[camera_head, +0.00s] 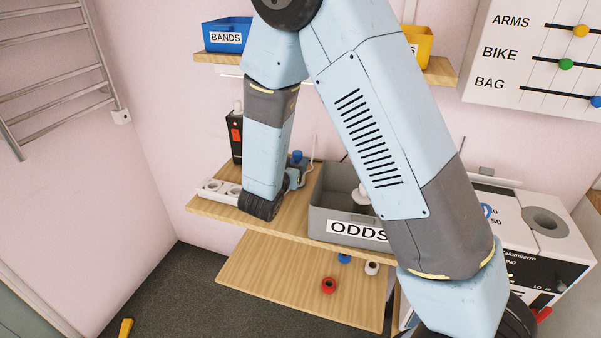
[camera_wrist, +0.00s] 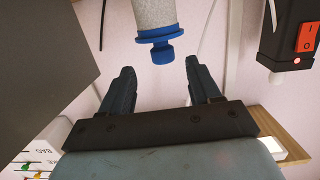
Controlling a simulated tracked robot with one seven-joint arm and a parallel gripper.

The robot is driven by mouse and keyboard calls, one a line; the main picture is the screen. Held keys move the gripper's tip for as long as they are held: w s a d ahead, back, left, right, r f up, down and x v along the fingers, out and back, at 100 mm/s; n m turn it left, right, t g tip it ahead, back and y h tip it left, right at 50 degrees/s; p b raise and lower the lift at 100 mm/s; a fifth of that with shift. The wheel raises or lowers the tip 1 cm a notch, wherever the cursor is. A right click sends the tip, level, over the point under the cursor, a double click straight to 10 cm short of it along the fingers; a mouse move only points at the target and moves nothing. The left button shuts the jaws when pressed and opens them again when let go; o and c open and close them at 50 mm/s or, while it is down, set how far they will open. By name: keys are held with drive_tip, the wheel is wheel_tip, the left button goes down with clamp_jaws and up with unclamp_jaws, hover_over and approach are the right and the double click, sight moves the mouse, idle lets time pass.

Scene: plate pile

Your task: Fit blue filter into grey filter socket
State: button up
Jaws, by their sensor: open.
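The blue filter shows in the wrist view with a pale speckled body, a blue collar (camera_wrist: 157,36) and a blue knob, seen upside down. In the head view its blue top (camera_head: 297,158) shows beside my gripper on the wooden shelf, left of the grey box; the rest is mostly hidden. My gripper (camera_wrist: 160,70) is open and empty, with the knob in line with the gap between its two dark fingertips; I cannot tell the exact distance. A round grey opening, seemingly the grey filter socket (camera_head: 545,222), is on top of the white machine (camera_head: 515,235) at the right.
The grey ODDS box (camera_head: 322,222) stands close to the right of my gripper in the head view. A black unit with a red switch (camera_head: 236,135) and a white socket strip (camera_head: 218,190) are to the left.

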sight(296, 156)
drive_tip(key=shift+x, duration=2.85)
drive_tip(key=shift+a, duration=0.15)
clamp_jaws()
